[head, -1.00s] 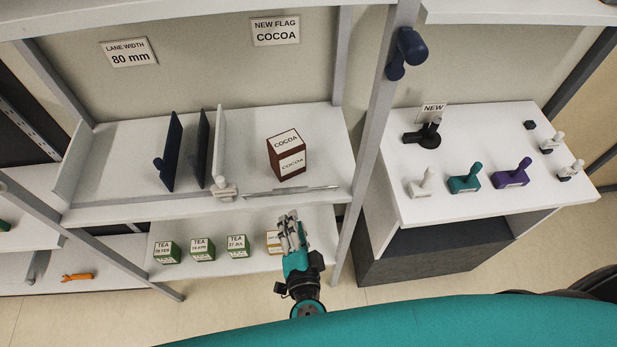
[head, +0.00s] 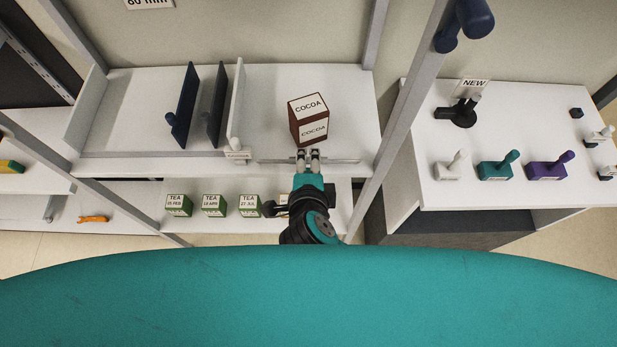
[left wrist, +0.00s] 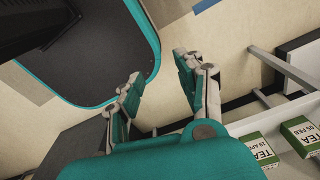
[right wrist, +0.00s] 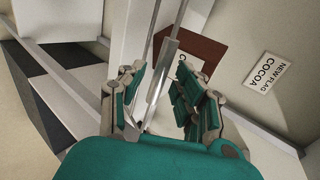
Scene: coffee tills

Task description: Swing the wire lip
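The wire lip (head: 340,161) is a thin metal strip along the front edge of the upper shelf, below a brown cocoa box (head: 309,120). My right gripper (head: 308,153) is at the lip, in front of the box. In the right wrist view the lip (right wrist: 163,62) runs between the spread fingers of my right gripper (right wrist: 163,98), nearer the left finger; whether it touches is unclear. The brown box (right wrist: 208,48) shows behind. My left gripper (left wrist: 160,88) is open and empty in the left wrist view, and out of the head view.
Dark upright dividers (head: 186,105) and a white one (head: 236,100) stand left of the box. Tea boxes (head: 213,205) stand on the lower shelf. A grey post (head: 408,110) rises to the right. A side table (head: 440,130) holds several coloured handled pieces.

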